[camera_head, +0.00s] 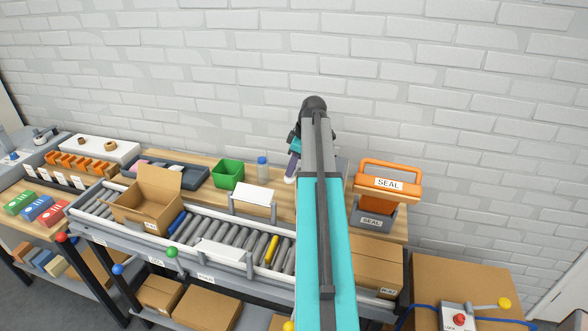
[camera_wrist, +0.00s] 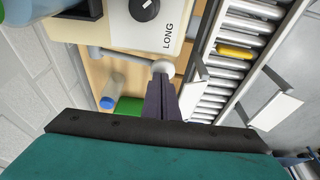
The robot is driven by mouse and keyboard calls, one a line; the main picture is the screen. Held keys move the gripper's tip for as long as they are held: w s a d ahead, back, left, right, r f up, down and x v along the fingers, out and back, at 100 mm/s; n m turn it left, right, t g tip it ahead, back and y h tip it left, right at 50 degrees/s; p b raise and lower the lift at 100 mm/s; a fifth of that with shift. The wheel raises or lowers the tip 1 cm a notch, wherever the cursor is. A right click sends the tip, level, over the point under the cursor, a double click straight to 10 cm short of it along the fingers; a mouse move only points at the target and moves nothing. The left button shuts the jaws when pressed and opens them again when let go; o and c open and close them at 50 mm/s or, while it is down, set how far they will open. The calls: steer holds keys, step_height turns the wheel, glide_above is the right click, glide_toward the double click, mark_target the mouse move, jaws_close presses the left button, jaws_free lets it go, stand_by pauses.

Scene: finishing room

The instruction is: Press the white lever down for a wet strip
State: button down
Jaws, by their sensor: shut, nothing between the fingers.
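The white lever knob (camera_wrist: 163,67) sits at the end of a grey rod (camera_wrist: 120,57) in the wrist view. The rod runs beside a cream machine (camera_wrist: 125,25) with a black dial and the word LONG. My gripper (camera_wrist: 160,80) is shut and empty, its dark fingertips right at the knob; I cannot tell whether they touch it. In the head view my gripper (camera_head: 292,170) points down over the bench, with the white knob (camera_head: 290,179) just below its tips. My arm hides most of the machine there.
A bottle with a blue cap (camera_head: 262,168) and a green bin (camera_head: 228,174) stand left of the gripper. A roller conveyor (camera_head: 225,234) with an open carton (camera_head: 150,203) runs in front. An orange SEAL device (camera_head: 391,171) stands to the right. The brick wall is behind.

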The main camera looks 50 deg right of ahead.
mark_target(291, 179)
steer(key=shift+s+a+f+b, duration=0.1)
steer(key=shift+a+f+b, duration=0.15)
steer(key=shift+f, duration=0.4)
steer(key=shift+s+a+f+b, duration=0.1)
steer(key=shift+a+f+b, duration=0.15)
steer(key=shift+f, duration=0.35)
stand_by(1.2)
steer(key=shift+s+a+f+b, duration=0.15)
steer(key=shift+f+b, duration=0.5)
steer(key=shift+f, duration=0.8)
stand_by(0.9)
steer(key=shift+r, duration=0.15)
steer(key=shift+w+d+r+p, duration=0.3)
steer(key=shift+r+p, duration=0.5)
steer(key=shift+r, duration=0.7)
steer(key=shift+w+d+r+p, duration=0.1)
steer(key=shift+d+r+p, duration=0.55)
steer(key=shift+r, duration=0.85)
steer(key=shift+w+d+r+p, duration=0.2)
steer(key=shift+r+p, duration=0.75)
steer(key=shift+r, duration=0.55)
